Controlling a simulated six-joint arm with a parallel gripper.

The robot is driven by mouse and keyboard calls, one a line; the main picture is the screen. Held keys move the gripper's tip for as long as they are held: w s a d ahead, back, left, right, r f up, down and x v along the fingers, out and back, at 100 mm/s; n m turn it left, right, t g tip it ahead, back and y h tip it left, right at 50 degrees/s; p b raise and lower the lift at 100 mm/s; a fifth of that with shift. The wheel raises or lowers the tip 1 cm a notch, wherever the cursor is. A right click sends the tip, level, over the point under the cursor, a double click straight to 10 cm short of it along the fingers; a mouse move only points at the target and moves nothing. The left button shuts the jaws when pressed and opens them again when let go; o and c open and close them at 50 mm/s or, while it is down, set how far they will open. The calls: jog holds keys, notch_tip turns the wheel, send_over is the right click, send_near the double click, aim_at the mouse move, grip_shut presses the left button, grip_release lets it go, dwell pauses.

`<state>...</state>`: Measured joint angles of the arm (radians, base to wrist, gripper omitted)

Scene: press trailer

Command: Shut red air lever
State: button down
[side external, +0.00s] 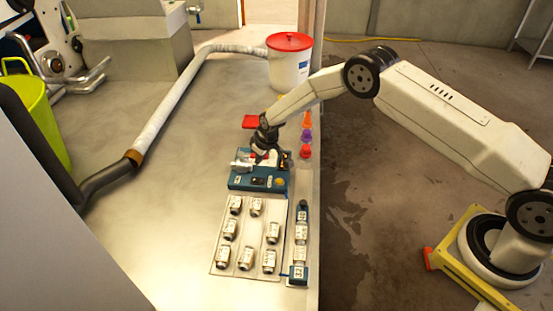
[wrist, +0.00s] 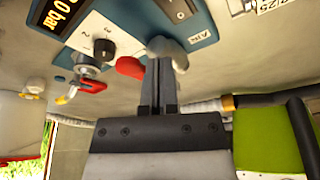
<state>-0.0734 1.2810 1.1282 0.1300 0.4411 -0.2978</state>
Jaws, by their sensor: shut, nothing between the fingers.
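The air lever shows in the wrist view as a red-tipped handle (wrist: 130,67) beside a grey rounded hub (wrist: 168,48), near a label reading AIR on a blue panel. My gripper (wrist: 158,62) is shut and empty. Its fingertips lie right beside the red tip and overlap the hub in the picture; I cannot tell whether they touch. In the side view my gripper (side external: 262,153) is low over the blue press unit (side external: 250,183) and hides part of its top.
In the wrist view a red and yellow key-like part (wrist: 90,85) hangs by a numbered dial (wrist: 104,48), near a 0 bar display (wrist: 60,14). A tray of labelled metal parts (side external: 231,267) lies in front of the press. A red-lidded white bucket (side external: 289,68) stands behind.

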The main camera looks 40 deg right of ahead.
dwell(0.4)
jog(key=shift+w+d, duration=0.35)
jog(key=shift+d, duration=0.2)
jog(key=shift+w+d, duration=0.3)
jog(key=shift+d, duration=0.2)
jog(key=shift+w+d, duration=0.7)
jog(key=shift+w, duration=0.35)
jog(key=shift+w+d, duration=0.15)
jog(key=shift+w, duration=0.4)
jog(key=shift+w+d, duration=0.15)
jog(key=shift+w, duration=0.35)
jog(key=shift+s, duration=0.4)
